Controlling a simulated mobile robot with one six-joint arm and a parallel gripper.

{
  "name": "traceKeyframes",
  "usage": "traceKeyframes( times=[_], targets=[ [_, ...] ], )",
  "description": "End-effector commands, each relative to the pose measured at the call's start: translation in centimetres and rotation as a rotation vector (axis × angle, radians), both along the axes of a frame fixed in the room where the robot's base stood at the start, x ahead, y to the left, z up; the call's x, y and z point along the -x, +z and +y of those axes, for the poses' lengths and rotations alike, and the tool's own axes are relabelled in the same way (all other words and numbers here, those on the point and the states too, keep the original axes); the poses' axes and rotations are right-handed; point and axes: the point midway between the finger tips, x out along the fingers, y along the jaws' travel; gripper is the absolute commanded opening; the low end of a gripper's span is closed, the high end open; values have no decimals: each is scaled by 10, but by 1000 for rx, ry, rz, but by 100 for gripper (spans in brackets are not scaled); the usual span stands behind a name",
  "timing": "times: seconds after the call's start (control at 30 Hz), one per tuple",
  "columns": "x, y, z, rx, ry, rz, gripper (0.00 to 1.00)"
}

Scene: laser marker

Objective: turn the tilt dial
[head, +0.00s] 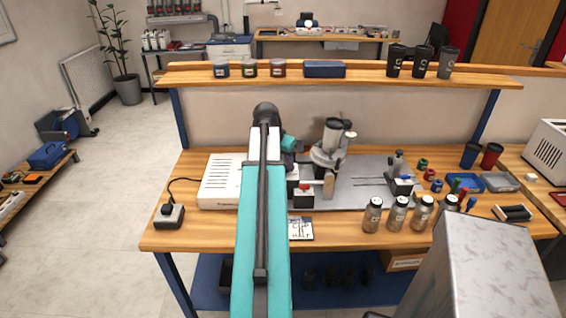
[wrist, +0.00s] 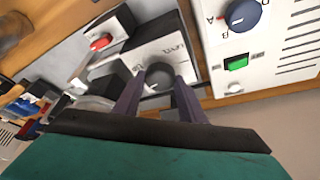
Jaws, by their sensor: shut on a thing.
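The tilt dial (wrist: 159,71) is a dark round knob on the face of a light grey block (wrist: 178,45) with dark lettering, seen in the wrist view. My gripper (wrist: 158,83) has one finger on each side of the knob and is shut on it. The fingers cover part of the knob's sides, and I cannot make out its pointer or setting. In the head view my teal arm reaches over the bench and hides the dial and fingertips.
A white control box (head: 219,181) stands left of the arm; the wrist view shows its blue knob (wrist: 242,14) and green switch (wrist: 236,63) close by. A red switch (wrist: 101,42) is at the other side. Several jars (head: 397,214) stand along the right front.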

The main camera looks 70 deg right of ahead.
Motion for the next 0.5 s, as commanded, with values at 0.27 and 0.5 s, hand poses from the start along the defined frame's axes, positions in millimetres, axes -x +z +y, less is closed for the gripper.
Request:
traceKeyframes(
  times=[0.27,0.5],
  targets=[
    [2,1,1,0,208,-4,15],
    [4,1,0,0,395,-3,15]
  ],
)
